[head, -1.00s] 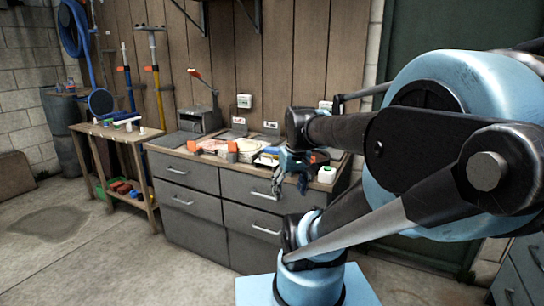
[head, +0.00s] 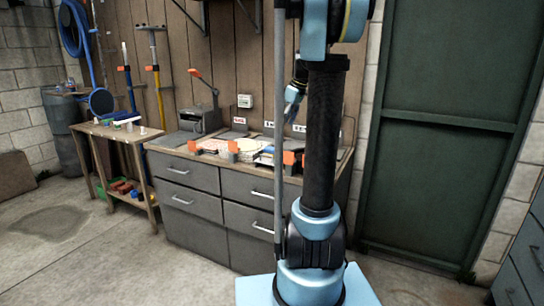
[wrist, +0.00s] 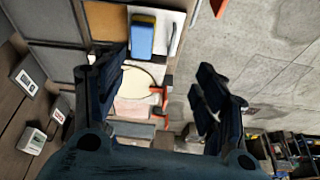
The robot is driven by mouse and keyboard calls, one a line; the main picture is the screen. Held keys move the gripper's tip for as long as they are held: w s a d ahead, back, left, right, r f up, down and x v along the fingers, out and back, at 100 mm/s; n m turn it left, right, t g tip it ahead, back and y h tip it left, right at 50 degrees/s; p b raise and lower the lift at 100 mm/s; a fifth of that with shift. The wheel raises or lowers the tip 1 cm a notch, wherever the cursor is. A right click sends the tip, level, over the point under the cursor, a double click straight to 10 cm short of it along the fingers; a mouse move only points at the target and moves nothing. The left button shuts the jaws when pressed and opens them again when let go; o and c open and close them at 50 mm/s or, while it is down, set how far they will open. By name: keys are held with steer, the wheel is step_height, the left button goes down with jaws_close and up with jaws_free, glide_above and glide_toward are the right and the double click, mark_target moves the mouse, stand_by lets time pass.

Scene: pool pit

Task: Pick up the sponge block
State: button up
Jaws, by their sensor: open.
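In the head view my gripper (head: 292,103) is raised above the counter, partly hidden behind my own arm.
The grey drawer counter (head: 190,165) stands against the wooden wall, with orange brackets (head: 290,158), pale round pieces and a grey machine (head: 200,118) on it. A small wooden bench (head: 115,131) is at left. A green door (head: 440,130) is at right. The floor in front is open.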

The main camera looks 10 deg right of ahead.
steer(key=w+d+n, duration=0.1)
steer(key=w, duration=0.3)
glide_toward(273, 148)
steer(key=x, duration=0.5)
steer(key=shift+w+d, duration=0.1)
steer(key=shift+w, duration=0.2)
steer(key=shift+s+x, duration=0.15)
steer(key=shift+x, duration=1.25)
steer(key=shift+s+x, duration=0.15)
steer(key=shift+x, duration=1.3)
steer(key=c, duration=1.2)
